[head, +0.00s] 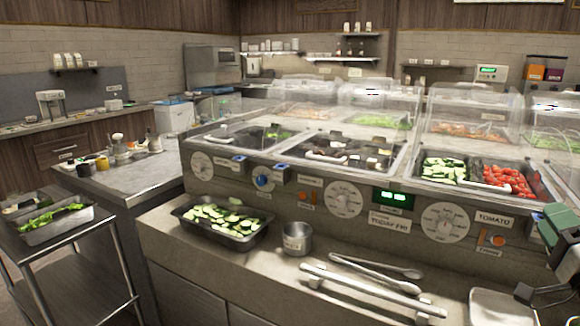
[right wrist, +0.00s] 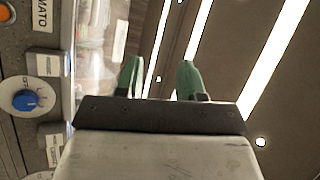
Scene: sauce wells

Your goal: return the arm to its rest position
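My right gripper shows at the right edge of the head view (head: 556,235), partly cut off, above the counter's right end. In the right wrist view its two green fingers (right wrist: 161,78) stand apart with nothing between them. That view looks up past the panel toward ceiling lights. My left gripper is not in view.
The sauce-well unit (head: 290,200) with knobs and clear covers fills the middle and right. On its front ledge are a pan of sliced cucumber (head: 225,222), a metal cup (head: 297,238), tongs (head: 375,275) and a light tray (head: 497,306). A cart (head: 75,270) stands at left.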

